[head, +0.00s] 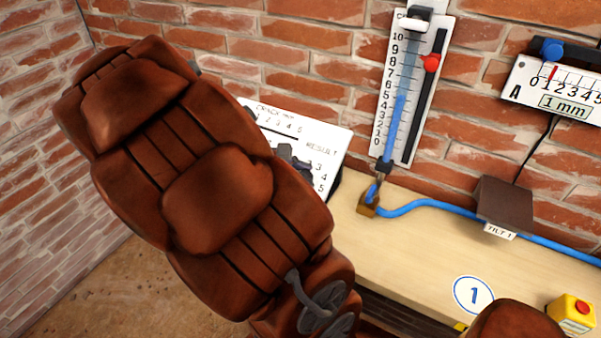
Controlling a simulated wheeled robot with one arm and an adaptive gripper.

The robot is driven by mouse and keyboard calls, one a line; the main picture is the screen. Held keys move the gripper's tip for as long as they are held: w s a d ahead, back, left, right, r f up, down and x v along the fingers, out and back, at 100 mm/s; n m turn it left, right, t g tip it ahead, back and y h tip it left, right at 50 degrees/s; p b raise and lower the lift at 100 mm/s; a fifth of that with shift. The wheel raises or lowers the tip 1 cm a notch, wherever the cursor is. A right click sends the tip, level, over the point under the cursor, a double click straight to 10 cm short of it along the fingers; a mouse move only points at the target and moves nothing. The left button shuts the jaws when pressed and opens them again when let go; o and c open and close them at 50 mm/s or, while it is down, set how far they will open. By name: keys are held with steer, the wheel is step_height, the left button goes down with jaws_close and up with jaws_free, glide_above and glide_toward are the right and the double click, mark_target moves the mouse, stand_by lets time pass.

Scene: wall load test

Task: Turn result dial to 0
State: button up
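The white result panel (325,145) stands at the foot of the brick wall in the head view, left of the tall scale. It carries a "CRACK mm" row with numbers and the word RESULT, with 3, 4 and 5 legible down its right side. My large red-brown arm covers the panel's left and lower part. A dark grey shape (293,160) shows at the arm's edge, in front of the RESULT area. It may be part of my gripper or the dial knob; I cannot tell which. The dial's pointer and lower numbers are hidden. The fingers are not clearly seen.
A tall scale (387,125) with a red slider (431,63) and blue tube (430,204) stands right of the panel. A crack gauge (553,88) is at upper right. A brown tilt box (505,200) and yellow button box (572,313) sit on the pale bench (400,250).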

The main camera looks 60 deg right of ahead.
stand_by(0.4)
steer(key=o, duration=1.1)
steer(key=shift+o, duration=0.2)
steer(key=shift+w, duration=0.1)
steer(key=v, duration=1.2)
steer(key=shift+a, duration=0.15)
steer(key=s+a+f+m+t+y+p, duration=0.1)
steer(key=s+a+y, duration=0.3)
steer(key=a, duration=0.6)
steer(key=s+a+f+m+t+y+p, duration=0.1)
steer(key=s+a+f+m+t+y, duration=0.1)
steer(key=s+a, duration=0.5)
steer(key=a+f+t+y, duration=0.1)
steer(key=a+t+y, duration=0.1)
steer(key=a, duration=0.2)
steer(key=shift+s+f+m+y+p, duration=0.3)
steer(key=shift+s+f+m, duration=0.1)
